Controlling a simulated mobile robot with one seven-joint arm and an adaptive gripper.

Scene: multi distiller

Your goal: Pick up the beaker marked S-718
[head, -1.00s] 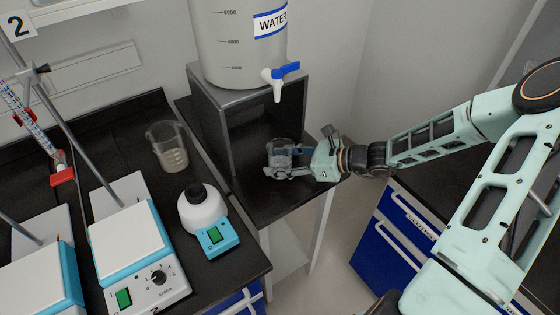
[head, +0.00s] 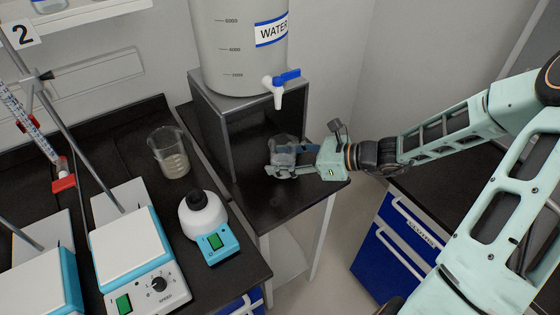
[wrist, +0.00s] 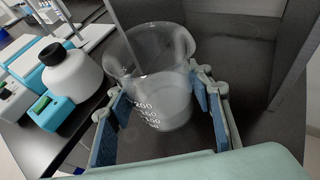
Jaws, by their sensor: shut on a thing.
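A clear glass beaker (wrist: 152,75) with white volume marks stands upright between my fingers in the wrist view. In the head view the beaker (head: 284,145) is at the black side table, below and in front of the water tank's tap. My gripper (wrist: 160,120) is shut on this beaker, with a blue-padded finger on each side. My gripper also shows in the head view (head: 290,172), reaching in from the right. Another beaker (head: 170,158) stands on the left bench, apart from my gripper. I cannot read S-718 on either beaker.
The water tank (head: 238,60) with a blue-handled tap (head: 283,83) stands on a dark box-shaped stand (head: 215,125) close to my gripper. A white bottle-shaped device (head: 206,218) and stirrer plates (head: 130,245) occupy the left bench.

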